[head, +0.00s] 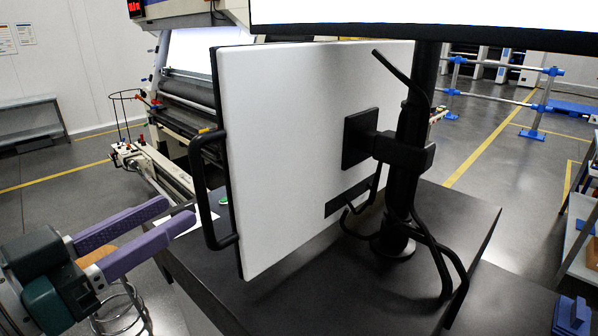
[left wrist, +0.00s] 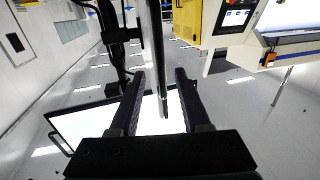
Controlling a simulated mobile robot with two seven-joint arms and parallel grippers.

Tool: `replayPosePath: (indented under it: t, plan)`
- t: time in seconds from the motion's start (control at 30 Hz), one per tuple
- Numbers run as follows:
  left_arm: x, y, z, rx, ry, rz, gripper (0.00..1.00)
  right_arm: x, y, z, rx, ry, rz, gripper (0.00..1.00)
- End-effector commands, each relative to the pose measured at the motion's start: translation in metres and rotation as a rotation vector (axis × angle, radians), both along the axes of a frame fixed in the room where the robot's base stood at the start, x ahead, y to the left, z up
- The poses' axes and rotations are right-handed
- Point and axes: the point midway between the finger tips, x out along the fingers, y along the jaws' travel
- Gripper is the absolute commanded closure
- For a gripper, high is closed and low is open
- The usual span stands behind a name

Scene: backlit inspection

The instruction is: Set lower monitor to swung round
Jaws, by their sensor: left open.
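The lower monitor (head: 290,150) shows its white back in the head view. It hangs upright from a short arm on a black pole (head: 408,180). A black bar handle (head: 200,190) with a small yellow mark stands out from its left edge. My left gripper (head: 179,212) has purple fingers spread open, with tips just left of the handle, and it appears empty. In the left wrist view, a thin upright edge, seemingly the monitor's (left wrist: 158,50), shows between the open fingers (left wrist: 160,78). I cannot tell whether they touch the handle. My right gripper is not in view.
The upper monitor (head: 430,18) is on the same pole, above. Loose black cables (head: 440,250) hang around the pole over the dark table (head: 330,300). A machine with rollers (head: 190,90) stands behind on the left. Floor shows at the left and right.

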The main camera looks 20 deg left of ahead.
Motion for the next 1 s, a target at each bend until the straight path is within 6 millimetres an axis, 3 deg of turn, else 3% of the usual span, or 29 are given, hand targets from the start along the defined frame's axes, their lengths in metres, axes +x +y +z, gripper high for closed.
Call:
replayPosePath:
  t: [0.1,0.33,0.77,1.0]
  plan:
    - [0.022,-0.004,0.004,0.0,-0.003,0.001,0.53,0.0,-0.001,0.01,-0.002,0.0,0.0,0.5]
    - [0.052,-0.01,0.002,0.001,-0.001,0.002,0.53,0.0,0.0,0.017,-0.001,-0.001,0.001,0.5]
    - [0.061,-0.012,0.0,0.001,0.001,0.0,0.53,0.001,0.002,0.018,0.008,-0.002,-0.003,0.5]
    - [0.061,-0.012,0.0,0.001,0.001,0.001,0.8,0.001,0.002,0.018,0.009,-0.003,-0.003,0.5]
